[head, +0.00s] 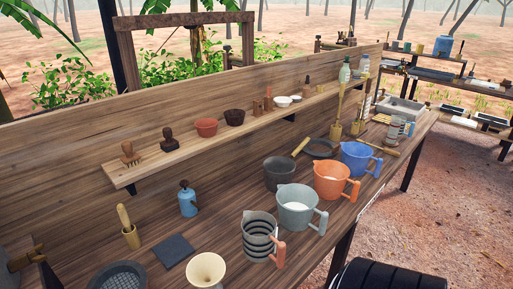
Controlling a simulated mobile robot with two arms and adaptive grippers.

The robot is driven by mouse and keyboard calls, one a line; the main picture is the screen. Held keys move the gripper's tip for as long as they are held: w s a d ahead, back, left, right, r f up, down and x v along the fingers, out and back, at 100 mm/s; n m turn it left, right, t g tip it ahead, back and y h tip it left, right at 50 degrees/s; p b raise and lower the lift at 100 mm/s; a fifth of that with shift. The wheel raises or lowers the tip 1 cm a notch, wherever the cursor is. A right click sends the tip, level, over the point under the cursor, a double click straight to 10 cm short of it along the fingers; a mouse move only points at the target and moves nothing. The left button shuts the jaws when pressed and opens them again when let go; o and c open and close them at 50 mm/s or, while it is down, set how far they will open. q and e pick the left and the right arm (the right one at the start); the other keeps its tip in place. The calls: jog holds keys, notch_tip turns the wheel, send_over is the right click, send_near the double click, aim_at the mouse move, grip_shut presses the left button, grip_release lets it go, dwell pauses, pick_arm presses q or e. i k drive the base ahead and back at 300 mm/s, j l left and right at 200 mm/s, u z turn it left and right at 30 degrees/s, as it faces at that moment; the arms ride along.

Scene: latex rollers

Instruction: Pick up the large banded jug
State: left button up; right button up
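The large banded jug (258,238) stands upright near the front edge of the wooden bench. It is grey with dark horizontal bands, and its orange handle (280,252) points right, toward the front edge. A smaller-looking grey jug (396,129) with a blue handle stands at the far end; its bands are too small to tell clearly. Neither of my grippers is in view, and nothing is touching the large jug.
A grey jug (297,208) stands close behind right, with orange (334,181) and blue (358,158) jugs beyond. A cream funnel (206,270) and dark square mat (173,250) lie left. A shelf (215,141) runs along the back. Bench left of the jug is partly clear.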

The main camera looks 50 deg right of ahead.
aim_at(263, 241)
jog(key=z, duration=1.7)
jog(key=l+u, duration=0.15)
jog(key=l, duration=0.75)
jog(key=i, duration=0.05)
